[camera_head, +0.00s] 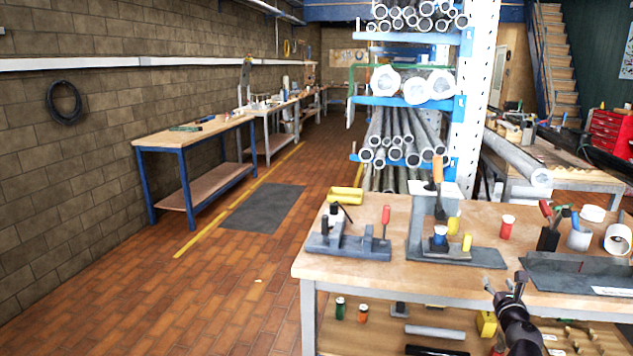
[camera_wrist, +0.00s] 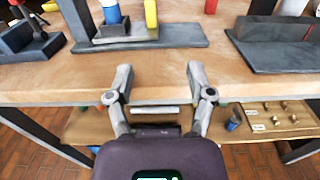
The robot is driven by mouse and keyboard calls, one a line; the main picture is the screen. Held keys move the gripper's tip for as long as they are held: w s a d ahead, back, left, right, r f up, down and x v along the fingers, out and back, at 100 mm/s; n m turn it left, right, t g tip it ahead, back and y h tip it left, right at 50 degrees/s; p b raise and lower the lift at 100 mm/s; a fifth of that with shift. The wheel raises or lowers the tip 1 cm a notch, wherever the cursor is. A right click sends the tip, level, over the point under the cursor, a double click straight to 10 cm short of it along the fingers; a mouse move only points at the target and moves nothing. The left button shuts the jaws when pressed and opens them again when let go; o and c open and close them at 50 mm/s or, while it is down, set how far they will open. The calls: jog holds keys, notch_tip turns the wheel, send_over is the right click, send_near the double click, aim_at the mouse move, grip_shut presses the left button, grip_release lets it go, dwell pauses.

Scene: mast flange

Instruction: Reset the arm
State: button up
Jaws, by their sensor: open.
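My gripper (camera_head: 507,283) is open and empty at the front edge of the wooden workbench (camera_head: 368,275), on the right side of the head view. Nothing is held. Part of my arm shows below the gripper in the head view.
On the bench stand a grey fixture (camera_head: 348,243), a press-like stand (camera_head: 470,252) with a blue piece (camera_head: 440,234), a red cylinder (camera_head: 506,227) and a dark tray (camera_head: 575,272). A lower shelf (camera_head: 390,335) holds small parts. Open brick floor (camera_head: 235,285) lies left.

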jog(key=a+f+n+g+y, duration=0.3)
jog(key=a+f+n+y, duration=0.15)
jog(key=a+n, duration=0.6)
jog(key=a+f+n+g+y, duration=0.3)
jog(key=a+f+n+y, duration=0.15)
jog(key=a+n, duration=0.6)
jog(key=s+a+f+n+g+h, duration=0.3)
jog(key=s+a+f+n+g, duration=0.3)
jog(key=n, duration=0.3)
jog(key=s+a+f+n+g+h, duration=0.25)
jog(key=s+f+n+g, duration=0.2)
jog(key=s+n, duration=0.35)
notch_tip(320, 180, up, 17)
jog(key=g+p, duration=0.1)
jog(key=p, duration=1.5)
jog(key=shift+s+a+n, duration=0.2)
jog(key=shift+s+n, duration=0.05)
jog(key=shift+n, duration=0.05)
